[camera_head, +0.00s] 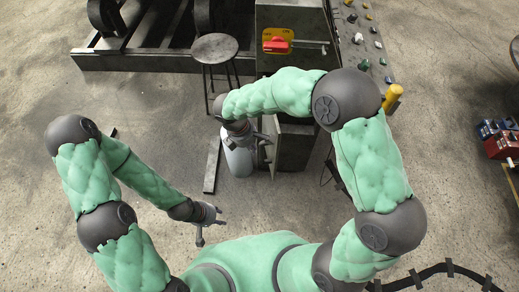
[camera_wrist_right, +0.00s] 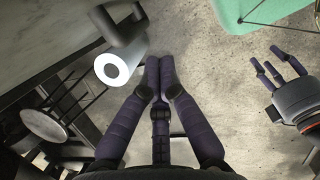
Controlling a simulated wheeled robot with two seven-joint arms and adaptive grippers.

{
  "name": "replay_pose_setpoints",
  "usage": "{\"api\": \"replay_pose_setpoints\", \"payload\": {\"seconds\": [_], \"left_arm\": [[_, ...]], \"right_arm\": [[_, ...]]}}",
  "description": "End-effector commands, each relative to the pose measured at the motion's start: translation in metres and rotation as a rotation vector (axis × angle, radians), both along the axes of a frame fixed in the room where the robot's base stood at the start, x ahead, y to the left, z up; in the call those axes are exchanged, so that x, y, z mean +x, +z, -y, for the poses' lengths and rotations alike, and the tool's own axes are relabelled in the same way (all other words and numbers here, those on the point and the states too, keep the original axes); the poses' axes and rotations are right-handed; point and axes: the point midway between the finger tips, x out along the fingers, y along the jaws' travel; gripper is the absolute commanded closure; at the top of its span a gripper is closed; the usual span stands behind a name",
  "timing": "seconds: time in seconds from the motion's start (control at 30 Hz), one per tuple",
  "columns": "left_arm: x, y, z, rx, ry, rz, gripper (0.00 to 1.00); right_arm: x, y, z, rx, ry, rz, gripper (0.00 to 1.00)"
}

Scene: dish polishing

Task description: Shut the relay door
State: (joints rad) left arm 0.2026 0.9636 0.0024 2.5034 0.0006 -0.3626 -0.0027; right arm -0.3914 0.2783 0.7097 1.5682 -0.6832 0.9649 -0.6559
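A tall grey cabinet (camera_head: 292,20) with a red switch handle on a yellow plate (camera_head: 278,42) stands at the top centre of the head view. My right gripper (camera_head: 264,138) is beside this panel. In the right wrist view its fingertips (camera_wrist_right: 158,72) meet with nothing seen between them. My left gripper (camera_head: 215,226) is low and left, away from the cabinet. Its fingers (camera_wrist_right: 276,66) are spread and empty in the wrist view.
A round stool (camera_head: 214,48) is left of the cabinet. A yellow post (camera_head: 392,97) stands to the right. A dark cable curves at lower right. Open concrete floor lies left.

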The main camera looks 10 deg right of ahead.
Motion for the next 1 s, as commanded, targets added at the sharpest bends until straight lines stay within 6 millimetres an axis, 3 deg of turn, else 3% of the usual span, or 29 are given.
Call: {"api": "replay_pose_setpoints", "payload": {"seconds": [0.5, 0.73, 1.0], "left_arm": [[0.000, -0.036, 0.000, 0.000, 0.000, 0.000, 0.60], [0.000, -0.043, 0.000, 0.000, 0.000, 0.000, 0.60], [0.000, -0.044, 0.000, 0.000, 0.000, 0.000, 0.60]], "right_arm": [[-0.002, -0.094, 0.023, 0.001, -0.004, -0.005, 1.00], [-0.002, -0.089, 0.053, 0.003, -0.008, -0.001, 1.00], [-0.002, -0.088, 0.062, 0.002, -0.003, -0.001, 1.00]]}}
